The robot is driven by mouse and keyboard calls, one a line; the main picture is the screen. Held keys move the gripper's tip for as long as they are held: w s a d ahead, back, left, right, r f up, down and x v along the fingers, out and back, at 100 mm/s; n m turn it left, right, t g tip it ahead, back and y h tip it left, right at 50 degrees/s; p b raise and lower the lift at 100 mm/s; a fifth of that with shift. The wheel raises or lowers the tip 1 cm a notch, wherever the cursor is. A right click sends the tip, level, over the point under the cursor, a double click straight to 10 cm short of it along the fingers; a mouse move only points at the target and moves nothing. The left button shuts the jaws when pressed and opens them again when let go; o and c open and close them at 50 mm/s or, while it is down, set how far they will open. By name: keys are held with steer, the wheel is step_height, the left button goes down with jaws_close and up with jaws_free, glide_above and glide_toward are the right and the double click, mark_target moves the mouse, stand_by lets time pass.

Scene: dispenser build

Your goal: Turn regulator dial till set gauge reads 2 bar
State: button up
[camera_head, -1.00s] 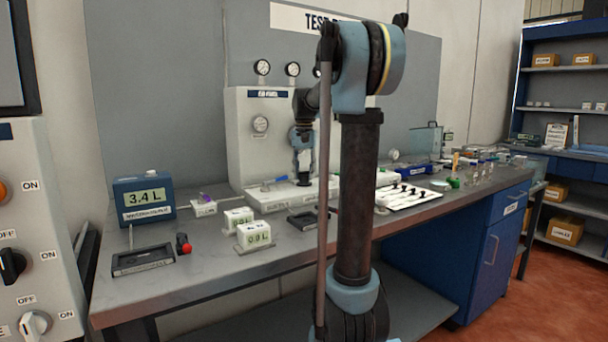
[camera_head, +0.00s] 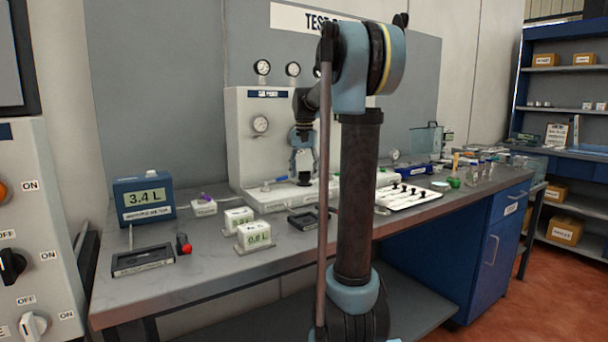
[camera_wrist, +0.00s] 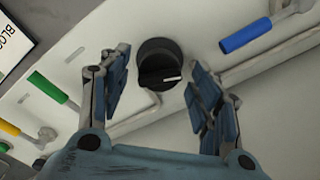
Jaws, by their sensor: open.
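In the wrist view a round black dial (camera_wrist: 159,64) with a raised grip bar and a white pointer line sits on a white panel. The pointer aims to the right. My gripper (camera_wrist: 158,88) is open, with one finger on each side of the dial and visible gaps to both. More gauges (camera_head: 263,67) are on the panel above.
In the wrist view a blue-handled lever (camera_wrist: 245,36) is right of the dial, and a green-handled lever (camera_wrist: 47,87) and a yellow one (camera_wrist: 9,128) are on the left. A blue 3.4 L display box (camera_head: 144,197) and small white meters (camera_head: 253,236) stand on the bench.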

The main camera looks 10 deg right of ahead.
step_height(320, 180, up, 12)
stand_by(0.6)
steer(key=shift+f, duration=0.15)
